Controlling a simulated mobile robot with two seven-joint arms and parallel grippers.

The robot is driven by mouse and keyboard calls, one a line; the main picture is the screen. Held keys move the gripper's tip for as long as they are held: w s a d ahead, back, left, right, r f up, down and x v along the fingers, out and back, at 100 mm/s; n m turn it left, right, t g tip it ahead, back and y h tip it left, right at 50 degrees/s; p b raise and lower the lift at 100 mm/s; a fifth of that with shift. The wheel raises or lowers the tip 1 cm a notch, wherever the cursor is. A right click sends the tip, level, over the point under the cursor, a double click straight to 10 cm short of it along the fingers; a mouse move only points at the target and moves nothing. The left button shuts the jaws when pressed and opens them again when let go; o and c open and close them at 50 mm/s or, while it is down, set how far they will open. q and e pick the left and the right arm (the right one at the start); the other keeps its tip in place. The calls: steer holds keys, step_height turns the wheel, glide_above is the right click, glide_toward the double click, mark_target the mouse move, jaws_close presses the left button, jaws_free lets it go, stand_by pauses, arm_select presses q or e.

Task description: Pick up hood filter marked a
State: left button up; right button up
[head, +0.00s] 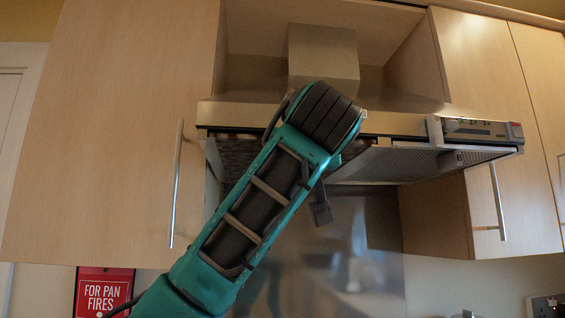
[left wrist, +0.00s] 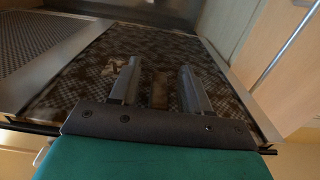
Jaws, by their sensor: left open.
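The hood filter (left wrist: 85,85) is a brown, mottled panel in the underside of the cooker hood, filling the middle of the left wrist view. A brown strip (left wrist: 160,90), perhaps a handle, shows between my fingers. My left gripper (left wrist: 160,68) is open, its two grey fingers apart in front of the filter; I cannot tell whether they touch it. In the head view, the filter's dark patterned underside (head: 236,152) shows left of my teal arm, which hides the rest and most of the gripper. My right gripper is not in view.
The steel hood (head: 390,122) has a control panel (head: 475,130) at its right end. A grey mesh panel (head: 400,163) lies right of my arm. Wooden cupboards (head: 100,130) with bar handles flank the hood. A steel splashback (head: 365,250) is below.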

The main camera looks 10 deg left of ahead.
arm_select(q)
jaws_close()
stand_by(0.3)
steer(key=shift+a, duration=0.1)
stand_by(0.5)
